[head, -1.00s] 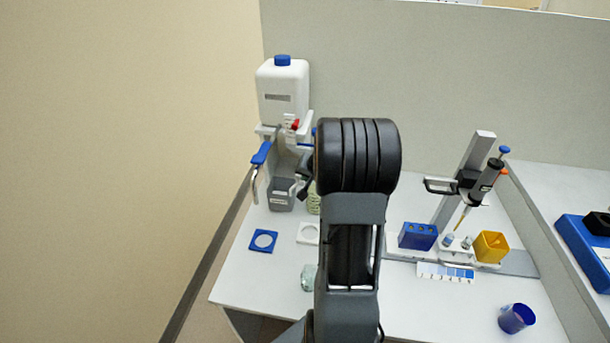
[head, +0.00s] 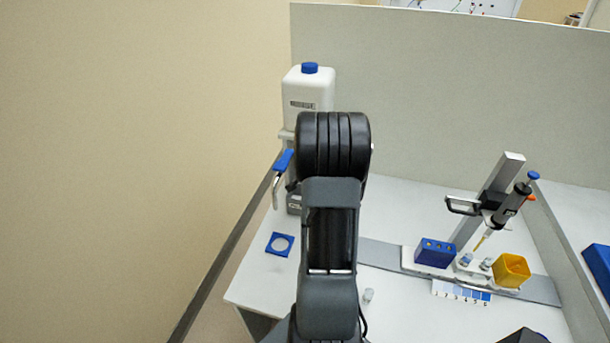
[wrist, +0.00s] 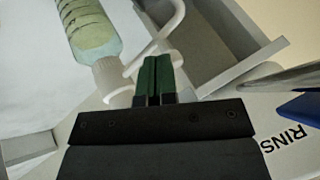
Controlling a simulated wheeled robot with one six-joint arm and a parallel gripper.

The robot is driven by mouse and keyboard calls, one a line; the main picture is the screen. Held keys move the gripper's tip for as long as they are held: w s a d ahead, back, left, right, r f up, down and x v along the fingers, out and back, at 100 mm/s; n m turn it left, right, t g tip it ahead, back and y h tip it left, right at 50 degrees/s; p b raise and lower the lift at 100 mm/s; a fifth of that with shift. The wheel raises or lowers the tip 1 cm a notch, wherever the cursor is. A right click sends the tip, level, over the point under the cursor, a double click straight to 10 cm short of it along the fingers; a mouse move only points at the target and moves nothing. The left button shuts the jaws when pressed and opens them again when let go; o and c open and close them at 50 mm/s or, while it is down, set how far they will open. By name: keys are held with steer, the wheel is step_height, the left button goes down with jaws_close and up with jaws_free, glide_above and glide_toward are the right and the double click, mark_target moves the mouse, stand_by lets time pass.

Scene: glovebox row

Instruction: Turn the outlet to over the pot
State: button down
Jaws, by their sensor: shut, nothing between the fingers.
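The outlet (head: 276,188) is a bent metal spout with a blue sleeve, hanging at the left of the white bottle in the head view. In the wrist view its metal tube (wrist: 285,78) enters from the right edge. My gripper (wrist: 155,70) shows two dark green fingers pressed together with nothing between them. They are close to a white cap and curved white tube; I cannot tell whether they touch. The outlet is to their right, apart. A grey box (head: 294,204) stands below the outlet, partly behind my arm. I cannot tell whether it is the pot.
The white bottle (head: 309,88) has a blue cap. A pipette stand (head: 488,200), blue block (head: 435,253) and yellow box (head: 511,270) stand right. A bottle with greenish contents (wrist: 88,25) is near my fingers.

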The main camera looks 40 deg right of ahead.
steer(key=shift+w+d, duration=0.75)
steer(key=shift+w, duration=0.25)
steer(key=shift+s+d+f+b, duration=0.1)
steer(key=shift+d+b, duration=0.05)
steer(key=shift+b, duration=0.25)
steer(key=s+a+r+b, duration=0.1)
steer(key=s+a+r, duration=0.5)
steer(key=a+r, duration=0.1)
steer(key=shift+a+r, duration=0.3)
steer(key=shift+r, duration=0.4)
stand_by(0.5)
